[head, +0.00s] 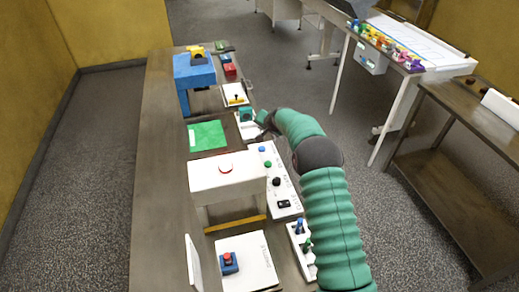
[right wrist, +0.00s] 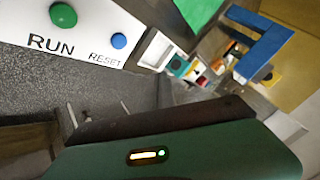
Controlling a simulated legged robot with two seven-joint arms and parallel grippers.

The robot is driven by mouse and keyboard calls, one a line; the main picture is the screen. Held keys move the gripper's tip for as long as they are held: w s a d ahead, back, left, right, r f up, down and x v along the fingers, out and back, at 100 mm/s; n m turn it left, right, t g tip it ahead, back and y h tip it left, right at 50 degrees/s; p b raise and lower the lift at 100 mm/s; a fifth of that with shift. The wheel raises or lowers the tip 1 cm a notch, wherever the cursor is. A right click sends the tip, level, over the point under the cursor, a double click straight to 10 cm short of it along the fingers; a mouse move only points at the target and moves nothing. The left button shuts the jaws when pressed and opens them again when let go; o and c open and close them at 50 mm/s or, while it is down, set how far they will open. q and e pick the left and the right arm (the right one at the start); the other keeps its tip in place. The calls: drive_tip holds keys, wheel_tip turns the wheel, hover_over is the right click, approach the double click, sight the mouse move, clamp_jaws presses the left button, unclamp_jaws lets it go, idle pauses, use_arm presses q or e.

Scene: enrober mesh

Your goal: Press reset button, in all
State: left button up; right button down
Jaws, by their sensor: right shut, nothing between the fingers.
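The reset button is a blue round knob (head: 262,149) on a white control panel (head: 276,176). It shows in the right wrist view as a blue button (right wrist: 119,40) beside the word RESET, with a green RUN button (right wrist: 63,15) to its left. My right arm reaches over the bench's right side. My right gripper (head: 263,119) is shut and empty, just beyond the panel's far end and apart from the blue button. Its fingertips are small and hard to make out in the head view. My left gripper is out of view.
Also on the bench are a white box with a red button (head: 226,168), a green mat (head: 207,136), a blue stand (head: 193,72) and a red button on a blue base (head: 228,263). Tables stand to the right. The bench's left strip (head: 160,170) is clear.

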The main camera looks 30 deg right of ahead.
sight(263, 149)
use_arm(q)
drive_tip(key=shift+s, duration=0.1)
use_arm(e)
drive_tip(key=shift+s+d, duration=0.1)
